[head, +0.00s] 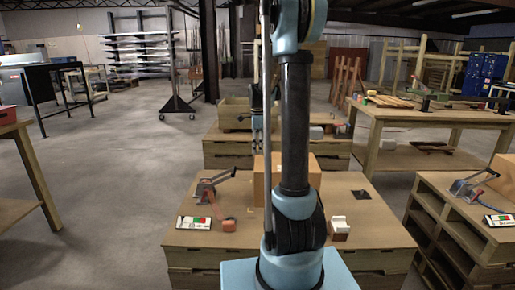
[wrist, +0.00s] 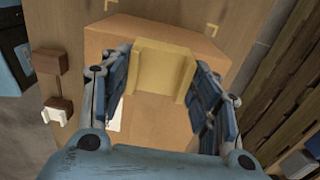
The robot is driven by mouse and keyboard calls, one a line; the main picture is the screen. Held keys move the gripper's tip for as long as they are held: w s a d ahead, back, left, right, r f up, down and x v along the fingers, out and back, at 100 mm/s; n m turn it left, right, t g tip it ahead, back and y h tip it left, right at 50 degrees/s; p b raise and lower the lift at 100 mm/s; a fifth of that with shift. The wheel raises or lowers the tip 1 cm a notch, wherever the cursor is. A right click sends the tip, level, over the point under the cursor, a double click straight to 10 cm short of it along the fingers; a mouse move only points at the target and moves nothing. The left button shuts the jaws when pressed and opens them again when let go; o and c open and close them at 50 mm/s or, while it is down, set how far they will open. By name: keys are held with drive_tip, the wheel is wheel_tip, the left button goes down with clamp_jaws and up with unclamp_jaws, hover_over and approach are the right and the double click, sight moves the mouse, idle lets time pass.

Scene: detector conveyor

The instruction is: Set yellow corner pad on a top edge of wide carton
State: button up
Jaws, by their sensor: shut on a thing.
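The yellow corner pad (wrist: 163,68) is held between the two fingers of my gripper (wrist: 160,78) in the wrist view. The wide carton (wrist: 105,42) is a tan box below the pad in that view. The pad overlaps the carton's top edge in the picture; I cannot tell whether it touches. In the head view the carton (head: 311,175) stands on the pallet-like table, partly hidden by my arm. My gripper (head: 257,128) is above the carton there, partly behind my arm, and the pad cannot be made out.
A strapping tool (head: 208,188), an orange item (head: 228,225) and a labelled device (head: 193,222) lie left of the carton. A white-topped brown block (head: 340,228) and a dark square piece (head: 361,194) lie right. A workbench (head: 440,122) stands at the back right.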

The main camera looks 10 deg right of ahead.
drive_tip(key=shift+f, duration=2.15)
drive_tip(key=o, duration=1.2)
wheel_tip(320, 180, up, 12)
drive_tip(key=shift+f, duration=0.1)
